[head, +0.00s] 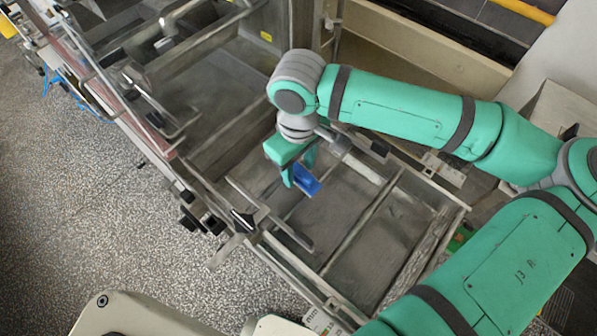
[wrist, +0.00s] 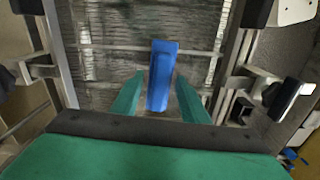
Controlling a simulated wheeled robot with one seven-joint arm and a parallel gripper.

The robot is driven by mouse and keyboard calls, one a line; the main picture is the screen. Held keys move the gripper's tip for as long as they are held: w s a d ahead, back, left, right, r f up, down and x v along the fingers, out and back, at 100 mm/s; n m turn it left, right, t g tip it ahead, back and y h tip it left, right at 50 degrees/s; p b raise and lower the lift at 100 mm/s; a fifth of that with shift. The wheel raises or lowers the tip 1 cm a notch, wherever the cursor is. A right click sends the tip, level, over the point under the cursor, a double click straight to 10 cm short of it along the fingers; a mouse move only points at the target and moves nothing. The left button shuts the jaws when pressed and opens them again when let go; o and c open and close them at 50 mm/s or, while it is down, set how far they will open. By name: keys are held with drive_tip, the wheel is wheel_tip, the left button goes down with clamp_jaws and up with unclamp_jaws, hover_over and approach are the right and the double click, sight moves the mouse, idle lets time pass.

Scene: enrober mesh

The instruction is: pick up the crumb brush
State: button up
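The crumb brush is a blue, oblong block (head: 307,181); no bristles can be made out. It lies in the metal mesh bay, below my gripper. My gripper (head: 297,174) has green fingers pointing down at it. In the wrist view the brush (wrist: 162,65) shows lengthwise between the two fingers of my gripper (wrist: 160,76), with a narrow gap on each side. The fingers are open and hold nothing. I cannot tell how far the fingertips are above the brush or whether they reach down beside it.
A metal frame with rails (head: 362,222) and crossbars surrounds the bay. In the wrist view, side rails with black knobs (wrist: 285,98) stand left and right of the fingers.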

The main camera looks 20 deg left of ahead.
drive_tip(key=c, duration=0.8)
